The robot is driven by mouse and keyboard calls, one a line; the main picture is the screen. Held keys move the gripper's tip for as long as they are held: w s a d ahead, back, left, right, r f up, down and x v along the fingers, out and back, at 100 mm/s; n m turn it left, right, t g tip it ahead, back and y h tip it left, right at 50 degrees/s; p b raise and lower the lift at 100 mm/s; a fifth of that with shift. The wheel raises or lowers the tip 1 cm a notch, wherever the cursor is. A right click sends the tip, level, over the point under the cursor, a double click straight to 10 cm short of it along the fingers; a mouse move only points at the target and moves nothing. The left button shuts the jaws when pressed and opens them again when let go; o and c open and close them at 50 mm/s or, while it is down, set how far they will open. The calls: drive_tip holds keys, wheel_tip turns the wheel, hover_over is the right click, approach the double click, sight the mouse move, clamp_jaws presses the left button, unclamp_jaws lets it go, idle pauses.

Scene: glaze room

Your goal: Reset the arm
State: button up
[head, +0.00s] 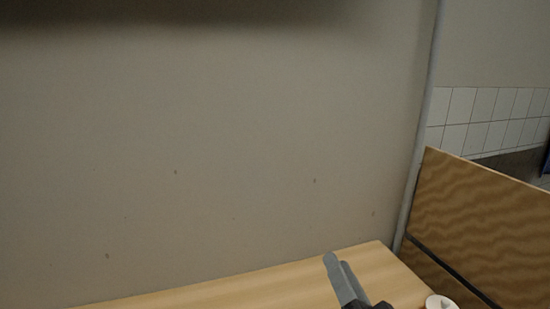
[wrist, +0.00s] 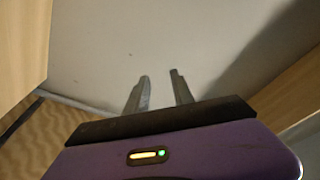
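My gripper (wrist: 160,75) shows in the wrist view with its two grey fingers apart and nothing between them. In the head view my gripper (head: 337,262) reaches up from the bottom edge, in front of the light wooden surface (head: 290,286). The rest of my arm is mostly out of the head view. The fingers point toward the plain pale wall (head: 200,150).
A wood-grain panel (head: 480,225) stands at the right, close to my gripper. A small white round object (head: 440,302) sits at the bottom edge, right of my gripper. White tiles (head: 490,110) cover the wall behind the panel. The wooden surface's visible left part is bare.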

drive_tip(key=s+d+f+n+g+h+b, duration=0.1)
drive_tip(key=s+d+f+n, duration=0.1)
drive_tip(key=s+f, duration=0.5)
drive_tip(key=s+d+f+n+g+h+b, duration=0.1)
drive_tip(key=s+f, duration=0.6)
drive_tip(key=s, duration=1.1)
drive_tip(key=s+d+f+n+g+h+b, duration=0.2)
drive_tip(key=s+d+f, duration=0.3)
drive_tip(key=s, duration=0.7)
wheel_tip(320, 180, down, 2)
drive_tip(key=shift+s+d+f+n+g+b, duration=0.15)
drive_tip(key=shift+s+d+n+g+b, duration=0.2)
drive_tip(key=shift+n, duration=0.55)
